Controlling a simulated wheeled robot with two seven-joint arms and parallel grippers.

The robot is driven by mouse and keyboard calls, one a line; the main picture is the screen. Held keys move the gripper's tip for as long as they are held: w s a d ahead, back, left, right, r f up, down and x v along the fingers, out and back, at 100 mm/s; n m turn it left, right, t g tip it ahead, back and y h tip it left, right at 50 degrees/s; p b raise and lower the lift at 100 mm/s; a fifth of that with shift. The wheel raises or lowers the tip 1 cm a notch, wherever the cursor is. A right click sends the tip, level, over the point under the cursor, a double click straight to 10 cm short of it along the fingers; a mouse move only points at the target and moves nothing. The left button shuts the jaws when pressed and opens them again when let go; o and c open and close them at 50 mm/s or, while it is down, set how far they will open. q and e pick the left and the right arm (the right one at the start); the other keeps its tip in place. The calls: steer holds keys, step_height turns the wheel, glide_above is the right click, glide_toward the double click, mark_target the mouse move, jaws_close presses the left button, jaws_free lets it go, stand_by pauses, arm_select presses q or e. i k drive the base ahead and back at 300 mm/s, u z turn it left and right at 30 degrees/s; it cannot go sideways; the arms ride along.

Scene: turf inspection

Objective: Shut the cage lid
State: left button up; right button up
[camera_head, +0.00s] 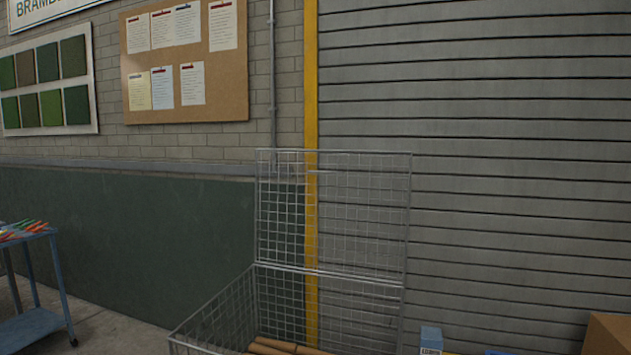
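The wire cage (212,322) stands at the lower middle of the head view, its front cut off by the bottom edge. Its mesh lid (333,207) is open and stands upright from the cage's back edge, in front of the wall and the grey shutter. Brown rolls or sticks (285,346) lie inside the cage. Neither of my grippers is in the view.
A blue trolley (33,325) with colourful items on top stands at the left. A blue box (431,338) and a cardboard box (607,334) are at the lower right. Floor shows between trolley and cage.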

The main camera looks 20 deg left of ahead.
mark_target(317, 172)
steer(key=k, duration=0.9)
steer(key=u, duration=1.75)
steer(key=i, duration=7.15)
steer(key=z, duration=5)
steer(key=i, duration=1.05)
